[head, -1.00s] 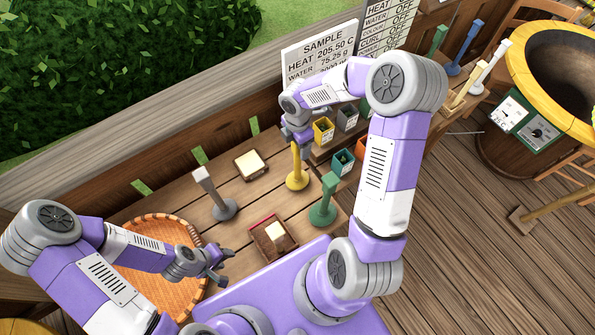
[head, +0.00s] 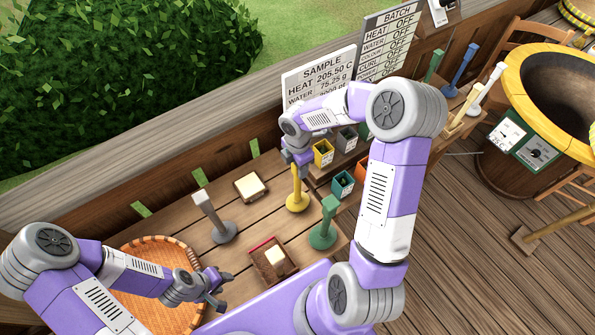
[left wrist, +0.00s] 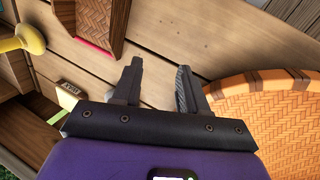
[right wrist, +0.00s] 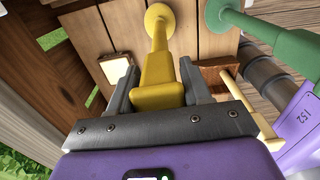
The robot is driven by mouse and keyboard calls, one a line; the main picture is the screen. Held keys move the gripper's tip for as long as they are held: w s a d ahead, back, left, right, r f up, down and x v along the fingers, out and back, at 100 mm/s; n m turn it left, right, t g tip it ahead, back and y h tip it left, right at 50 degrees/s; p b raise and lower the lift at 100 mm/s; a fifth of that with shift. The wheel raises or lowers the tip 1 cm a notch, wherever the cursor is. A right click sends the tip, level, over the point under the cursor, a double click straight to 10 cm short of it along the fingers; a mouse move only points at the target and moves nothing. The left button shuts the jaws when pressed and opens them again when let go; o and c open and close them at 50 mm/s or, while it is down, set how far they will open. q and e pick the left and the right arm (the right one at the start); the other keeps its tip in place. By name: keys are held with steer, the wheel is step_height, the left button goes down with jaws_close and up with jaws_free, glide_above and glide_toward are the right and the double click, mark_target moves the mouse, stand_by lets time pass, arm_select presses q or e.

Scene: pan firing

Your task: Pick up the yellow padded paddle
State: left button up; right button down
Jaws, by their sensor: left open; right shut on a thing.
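The yellow padded paddle (head: 297,197) stands upright on its round foot on the wooden table in the head view. My right gripper (head: 300,168) is over its top end, shut on it. In the right wrist view, the wide yellow end of the paddle (right wrist: 160,88) sits between the two fingers of my right gripper (right wrist: 160,85), with its stem and foot beyond. My left gripper (head: 220,288) is open and empty near the basket; its spread fingers also show in the left wrist view (left wrist: 158,75).
A grey-headed stand (head: 222,232) and a green one (head: 323,235) flank the paddle. A woven basket (head: 150,250) lies left. A reddish-brown box (head: 262,252) is in front and a small tray (head: 250,187) behind. Small coloured bins (head: 342,184) stand to the right.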

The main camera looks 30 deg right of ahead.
step_height(320, 180, up, 28)
steer(key=p, duration=0.1)
steer(key=shift+f, duration=0.2)
steer(key=c, duration=1.1)
jaws_free()
jaws_close()
